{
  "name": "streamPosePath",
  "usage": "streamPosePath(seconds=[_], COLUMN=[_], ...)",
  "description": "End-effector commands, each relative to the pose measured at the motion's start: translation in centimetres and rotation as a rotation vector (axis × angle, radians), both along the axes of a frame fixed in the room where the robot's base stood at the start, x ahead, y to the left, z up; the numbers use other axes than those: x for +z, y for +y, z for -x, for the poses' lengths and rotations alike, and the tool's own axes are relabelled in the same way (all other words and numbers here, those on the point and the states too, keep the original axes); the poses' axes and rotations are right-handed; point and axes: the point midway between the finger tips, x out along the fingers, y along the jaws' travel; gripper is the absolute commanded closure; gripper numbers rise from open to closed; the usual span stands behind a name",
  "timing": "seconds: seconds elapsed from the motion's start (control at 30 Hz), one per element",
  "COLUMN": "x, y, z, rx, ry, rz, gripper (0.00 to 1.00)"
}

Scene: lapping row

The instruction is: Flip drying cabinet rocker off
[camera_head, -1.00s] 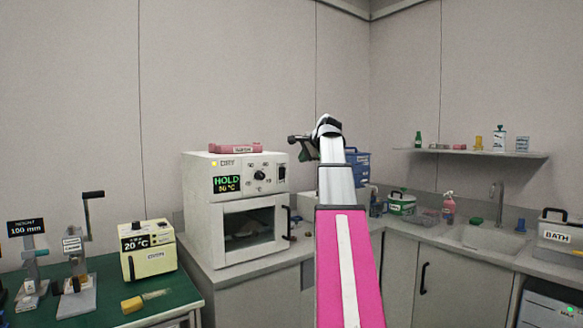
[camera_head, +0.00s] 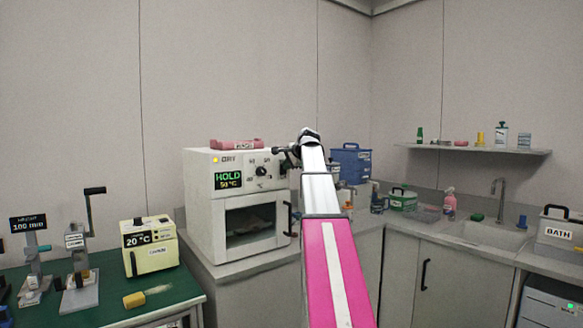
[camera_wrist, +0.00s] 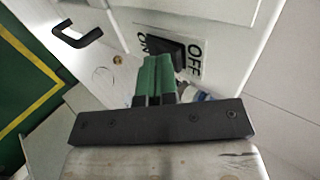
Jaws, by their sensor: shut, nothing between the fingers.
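The white drying cabinet (camera_head: 205,215) stands on the counter, its display reading HOLD and 50 °C, with an amber lamp lit at its upper left. Its black rocker (camera_wrist: 172,48) shows in the wrist view between the labels ON, at left, and OFF (camera_wrist: 195,60), at right. My gripper (camera_wrist: 158,60) is shut and empty, its green fingertips just in front of the rocker and overlapping its lower part; contact cannot be told. In the head view my gripper (camera_head: 283,156) is at the cabinet's upper right front and hides the rocker.
The cabinet's door handle (camera_head: 288,218) is below my gripper. A pink object (camera_head: 237,144) lies on the cabinet top. A blue box (camera_head: 352,165) stands right of my arm. A green-topped bench (camera_head: 190,288) with instruments is at left.

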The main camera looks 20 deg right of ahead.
Motion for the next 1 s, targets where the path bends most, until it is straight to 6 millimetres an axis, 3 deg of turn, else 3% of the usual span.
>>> streamPosePath(seconds=[0.7,1.0], x=[0.2,1.2], y=[0.2,0.2], z=[-0.7,-0.7], rx=[0.000,-0.001], ry=[0.001,0.001], rz=[0.000,0.000], gripper=[1.00,1.00])
